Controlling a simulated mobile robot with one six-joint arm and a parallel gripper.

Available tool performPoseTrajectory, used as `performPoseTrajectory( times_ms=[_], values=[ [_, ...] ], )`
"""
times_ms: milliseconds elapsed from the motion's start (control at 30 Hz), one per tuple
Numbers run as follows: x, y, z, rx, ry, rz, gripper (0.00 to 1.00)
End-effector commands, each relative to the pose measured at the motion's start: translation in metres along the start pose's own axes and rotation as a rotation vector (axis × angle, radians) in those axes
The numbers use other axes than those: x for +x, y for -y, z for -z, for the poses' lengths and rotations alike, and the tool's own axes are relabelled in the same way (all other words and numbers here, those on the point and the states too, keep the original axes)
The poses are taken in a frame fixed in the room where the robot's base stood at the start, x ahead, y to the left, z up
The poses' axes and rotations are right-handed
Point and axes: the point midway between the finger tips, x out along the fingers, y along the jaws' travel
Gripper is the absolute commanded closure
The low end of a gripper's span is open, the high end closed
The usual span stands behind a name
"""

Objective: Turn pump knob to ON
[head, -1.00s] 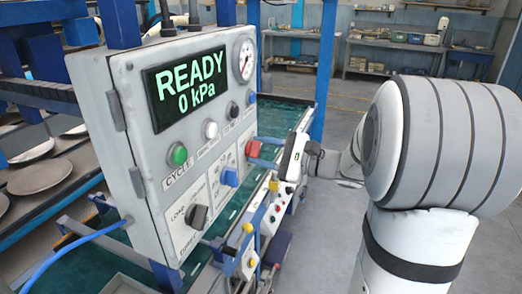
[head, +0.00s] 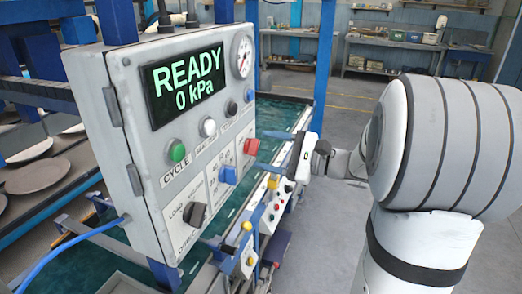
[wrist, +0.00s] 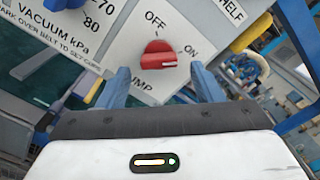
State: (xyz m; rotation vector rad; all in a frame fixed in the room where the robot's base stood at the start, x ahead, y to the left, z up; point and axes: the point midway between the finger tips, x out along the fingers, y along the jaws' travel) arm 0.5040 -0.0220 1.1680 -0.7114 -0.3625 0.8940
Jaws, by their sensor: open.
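The red pump knob (wrist: 158,55) sits on a white label plate on the control panel, with OFF printed above it and ON to its right in the wrist view. It appears to point up toward OFF. It also shows in the head view (head: 251,146), on the panel's right side. My gripper (wrist: 160,69) is open, its blue fingers apart on either side of the knob in the wrist view. In the head view my gripper (head: 263,152) faces the panel in front of the red knob. Contact with the knob cannot be told.
The control panel (head: 118,150) has a READY 0 kPa display (head: 186,85), a gauge (head: 242,56), a green button (head: 177,150), a blue knob (head: 228,174) and a black knob (head: 195,214). A yellow part (wrist: 251,32) lies right of the knob in the wrist view.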

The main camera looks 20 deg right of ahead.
Motion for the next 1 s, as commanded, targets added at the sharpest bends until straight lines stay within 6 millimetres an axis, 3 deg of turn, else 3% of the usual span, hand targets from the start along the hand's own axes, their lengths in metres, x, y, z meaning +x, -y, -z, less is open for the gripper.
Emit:
performPoseTrajectory(
  times_ms=[200,400,933,1000],
  values=[
    [-0.037,0.000,0.002,0.000,-0.003,0.003,0.40],
    [-0.053,0.001,0.001,0.000,-0.002,0.001,0.40],
    [-0.054,0.000,0.000,0.000,0.000,-0.001,0.40],
    [-0.046,-0.012,-0.004,-0.010,-0.008,-0.058,0.40]
  ],
)
